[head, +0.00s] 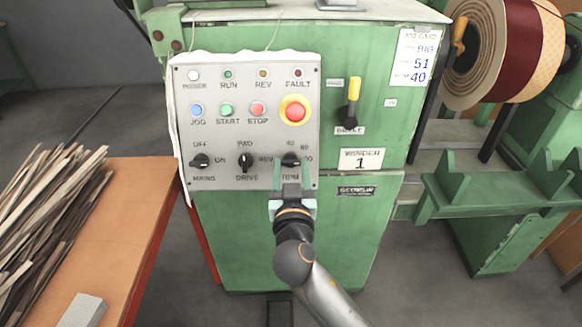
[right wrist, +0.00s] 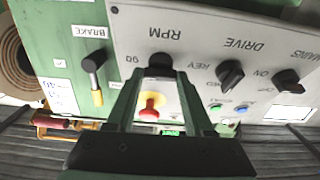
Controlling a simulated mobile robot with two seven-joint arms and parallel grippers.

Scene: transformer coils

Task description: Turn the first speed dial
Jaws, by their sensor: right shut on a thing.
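The speed dial (head: 291,158), a black knob marked RPM, is at the lower right of the grey control panel (head: 215,128) on the green cabinet labelled WINDER 1. Numbers, including 40 and 80, are printed around it. My right gripper (head: 291,168) reaches up to it from below, with one finger on either side, shut on the knob. In the right wrist view the dial (right wrist: 160,64) sits between the fingertips (right wrist: 160,75). The fingers hide part of the knob, so its pointer direction is unclear. My left gripper is not in view.
The drive knob (head: 246,161) and mains knob (head: 201,161) are left of the dial. A red emergency button (head: 295,111) is above it. A yellow-handled brake lever (head: 354,90) is to the right. A card (head: 413,58) reads 51 and 40. An orange table (head: 135,215) stands left.

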